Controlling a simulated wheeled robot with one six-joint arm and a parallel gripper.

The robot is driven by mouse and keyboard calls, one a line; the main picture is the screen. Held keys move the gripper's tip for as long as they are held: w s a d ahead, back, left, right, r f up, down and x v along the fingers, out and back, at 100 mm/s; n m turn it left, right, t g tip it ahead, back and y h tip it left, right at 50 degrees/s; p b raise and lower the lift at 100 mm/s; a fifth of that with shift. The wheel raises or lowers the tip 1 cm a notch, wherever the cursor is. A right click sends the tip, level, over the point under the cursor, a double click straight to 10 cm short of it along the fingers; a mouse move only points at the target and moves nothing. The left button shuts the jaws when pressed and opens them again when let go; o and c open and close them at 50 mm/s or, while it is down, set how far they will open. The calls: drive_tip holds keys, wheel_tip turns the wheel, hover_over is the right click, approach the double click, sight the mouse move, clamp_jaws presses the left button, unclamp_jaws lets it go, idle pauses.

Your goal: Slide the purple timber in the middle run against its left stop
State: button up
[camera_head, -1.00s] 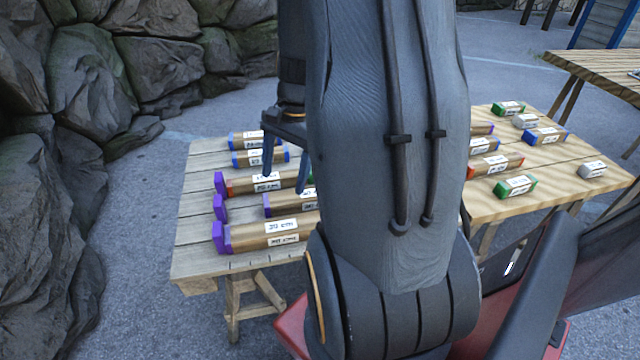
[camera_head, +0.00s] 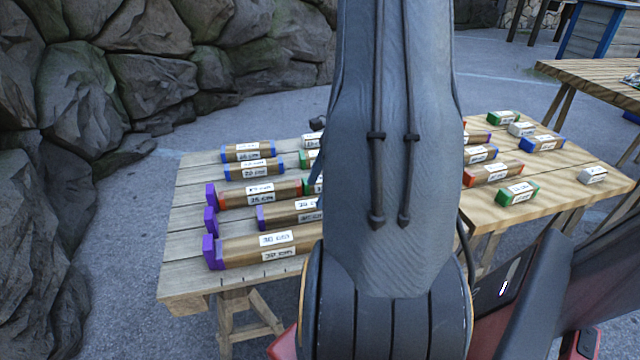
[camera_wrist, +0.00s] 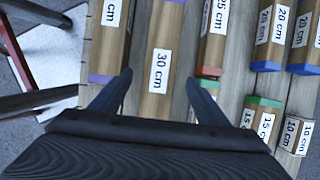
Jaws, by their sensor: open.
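The purple-ended timber (camera_head: 284,212) lies in the middle run of the grey wooden table. A bare gap separates its left end from its purple left stop (camera_head: 210,220); its right part is hidden behind my arm. In the wrist view this timber, labelled 30 cm (camera_wrist: 160,48), runs up the picture between my fingers. My gripper (camera_wrist: 158,78) is open, with one finger on each side of the timber. Its lower part is hidden by the gripper body. In the head view only a sliver of finger shows beside my arm.
A longer-looking purple-ended timber (camera_head: 250,247) lies in the front run, at its stop (camera_head: 208,251). An orange-ended timber (camera_head: 240,194) lies behind, at its stop (camera_head: 211,195). Blue-ended timbers (camera_head: 238,170) lie farther back. A second table (camera_head: 560,170) with short blocks stands right.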

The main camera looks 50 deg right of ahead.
sight(311, 203)
drive_tip(key=x, duration=0.6)
drive_tip(key=shift+a+f, duration=0.15)
drive_tip(key=shift+f, duration=0.2)
